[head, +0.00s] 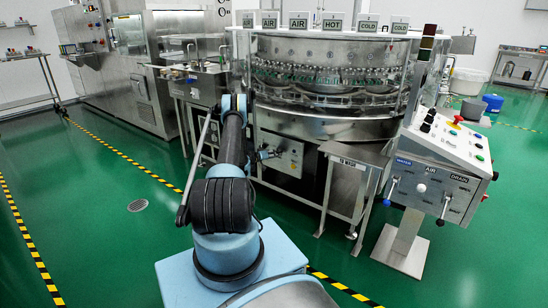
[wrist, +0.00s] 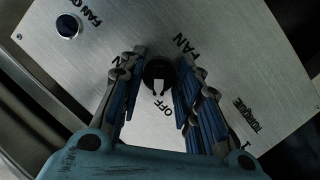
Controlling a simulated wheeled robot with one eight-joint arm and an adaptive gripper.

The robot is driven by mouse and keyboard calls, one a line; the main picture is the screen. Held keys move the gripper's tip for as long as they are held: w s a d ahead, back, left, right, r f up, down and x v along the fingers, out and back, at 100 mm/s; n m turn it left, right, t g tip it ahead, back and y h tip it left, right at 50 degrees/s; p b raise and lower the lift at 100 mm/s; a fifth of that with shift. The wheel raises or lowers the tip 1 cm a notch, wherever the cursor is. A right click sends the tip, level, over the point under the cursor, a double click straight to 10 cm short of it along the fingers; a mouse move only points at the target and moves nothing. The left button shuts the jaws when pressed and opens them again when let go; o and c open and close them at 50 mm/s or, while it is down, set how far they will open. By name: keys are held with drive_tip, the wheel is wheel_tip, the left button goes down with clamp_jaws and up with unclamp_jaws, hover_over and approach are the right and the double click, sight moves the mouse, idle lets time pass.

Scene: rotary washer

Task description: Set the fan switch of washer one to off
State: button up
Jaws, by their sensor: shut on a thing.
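In the wrist view, the fan switch (wrist: 158,72) is a round black knob with a white mark on its lower side, towards the printed OFF label (wrist: 164,107). The FAN label (wrist: 185,43) is at its upper right; a label at its left is mostly hidden by a finger. My gripper (wrist: 159,68) has its blue-padded fingers on both sides of the knob, shut on it. In the head view, my gripper (head: 270,154) is at the steel control panel (head: 291,158) on the front of the round washer (head: 330,122); the knob is hidden there.
A dark blue button (wrist: 67,26) is at the panel's upper left in the wrist view. In the head view, a steel side table (head: 355,152) stands right of the panel, and a sloped control console (head: 440,165) further right. Green floor is clear at left.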

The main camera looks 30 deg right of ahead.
drive_tip(key=shift+s+d, duration=0.15)
drive_tip(key=shift+s, duration=0.05)
drive_tip(key=o, duration=1.1)
drive_tip(key=shift+c, duration=0.2)
drive_tip(key=shift+w, duration=0.1)
drive_tip(key=v, duration=1.2)
drive_tip(key=shift+w, duration=0.1)
drive_tip(key=shift+r, duration=0.1)
